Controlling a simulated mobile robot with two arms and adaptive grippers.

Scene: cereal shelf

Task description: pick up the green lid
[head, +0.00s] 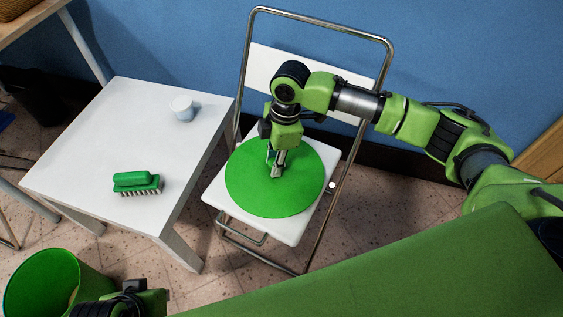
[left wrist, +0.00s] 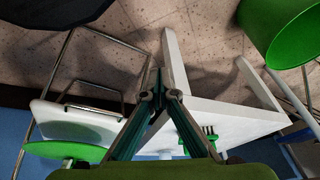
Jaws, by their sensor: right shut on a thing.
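Part of the lid's edge shows in the left wrist view (left wrist: 40,149). My left gripper (left wrist: 158,90) has its fingertips together with nothing between them, away from the lid. In the head view only part of it shows at the bottom left.
A white table (head: 130,130) left of the chair holds a green brush (head: 137,183) and a small white cup (head: 182,107). A green bucket (head: 42,275) stands at the bottom left. The chair's metal backrest frame (head: 318,20) rises behind the lid, before a blue wall.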

